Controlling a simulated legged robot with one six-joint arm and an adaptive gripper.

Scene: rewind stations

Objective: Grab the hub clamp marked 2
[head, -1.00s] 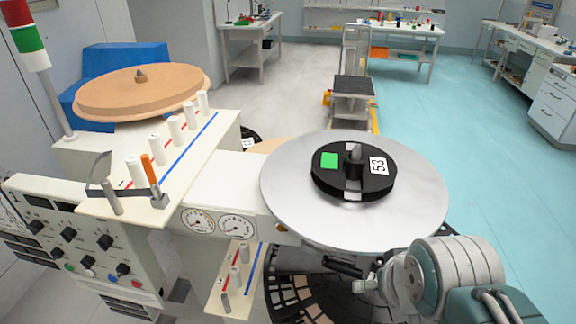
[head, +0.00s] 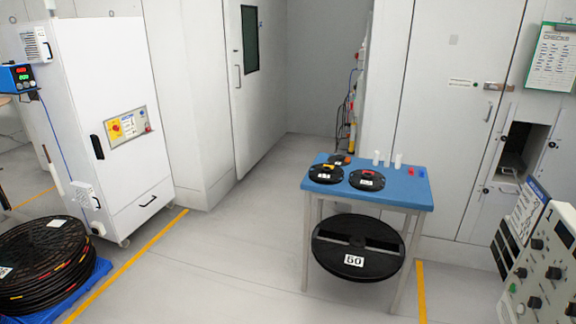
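Several black round clamps lie on a small blue-topped table (head: 412,188) right of centre. The front left clamp (head: 326,174) has a yellow mark and a white label. The clamp to its right (head: 367,180) has a red mark and a white label. A third dark clamp (head: 340,159) with an orange-brown top sits behind them. The labels are too small to read, so I cannot tell which one is marked 2. My gripper is not in view.
A large black disc labelled 50 (head: 356,247) hangs under the table. A white cabinet (head: 110,90) stands at left, with stacked black reels (head: 45,255) on a blue base before it. A control panel (head: 545,265) is at right. The floor before the table is clear.

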